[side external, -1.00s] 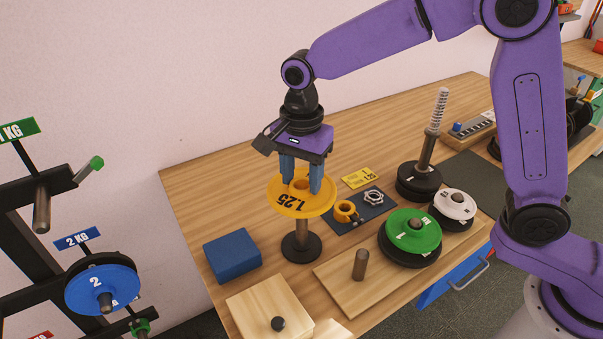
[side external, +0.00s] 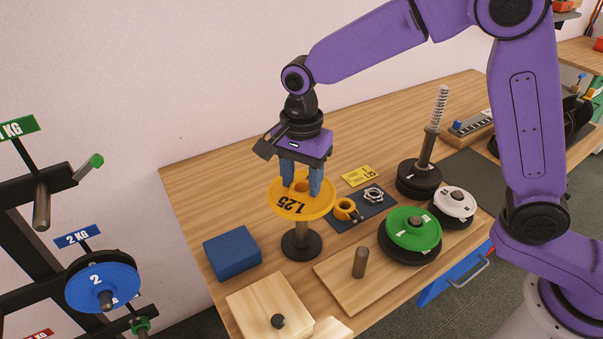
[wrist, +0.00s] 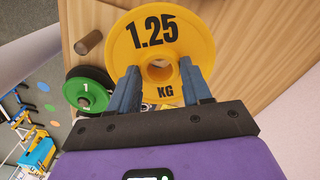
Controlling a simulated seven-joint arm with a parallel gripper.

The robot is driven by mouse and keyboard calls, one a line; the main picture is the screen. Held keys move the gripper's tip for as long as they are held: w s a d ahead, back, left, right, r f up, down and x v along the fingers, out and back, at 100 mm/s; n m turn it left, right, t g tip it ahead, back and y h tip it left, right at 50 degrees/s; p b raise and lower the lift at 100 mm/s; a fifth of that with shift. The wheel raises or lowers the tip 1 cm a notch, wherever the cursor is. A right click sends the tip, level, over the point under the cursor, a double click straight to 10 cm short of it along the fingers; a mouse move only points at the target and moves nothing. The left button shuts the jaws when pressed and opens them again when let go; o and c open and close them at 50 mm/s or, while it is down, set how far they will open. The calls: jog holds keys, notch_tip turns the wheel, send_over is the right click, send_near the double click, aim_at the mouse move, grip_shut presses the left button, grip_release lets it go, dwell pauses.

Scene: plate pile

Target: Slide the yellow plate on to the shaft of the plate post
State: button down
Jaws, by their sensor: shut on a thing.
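The yellow plate (side external: 316,210), marked 1.25, is level or nearly so above the black base (side external: 301,248) of the plate post. The post's brown shaft (side external: 301,227) shows below the plate. My gripper (side external: 301,190) is shut on the plate's raised hub, one blue finger on each side. In the wrist view the plate (wrist: 190,32) faces me, and my gripper's fingers (wrist: 161,78) flank the centre hole. The plate hides the shaft's top in the side view. I cannot tell whether the shaft's tip is inside the hole.
A blue block (side external: 232,255) is left of the post. A dark mat (side external: 345,222) with a yellow collar and a metal nut is to its right. A board with a short peg (side external: 360,262) and a green plate (side external: 413,229) is at front right. A taller spring-topped post (side external: 433,140) stands behind.

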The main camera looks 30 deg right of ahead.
aim_at(301, 191)
jog(key=shift+f, duration=0.5)
jog(key=shift+f, duration=0.35)
jog(key=shift+f, duration=0.35)
jog(key=shift+f, duration=0.45)
jog(key=shift+f, duration=0.35)
jog(key=shift+f, duration=0.35)
jog(key=shift+f, duration=0.7)
jog(key=shift+f, duration=0.4)
dwell(0.5)
jog(key=shift+f, duration=0.7)
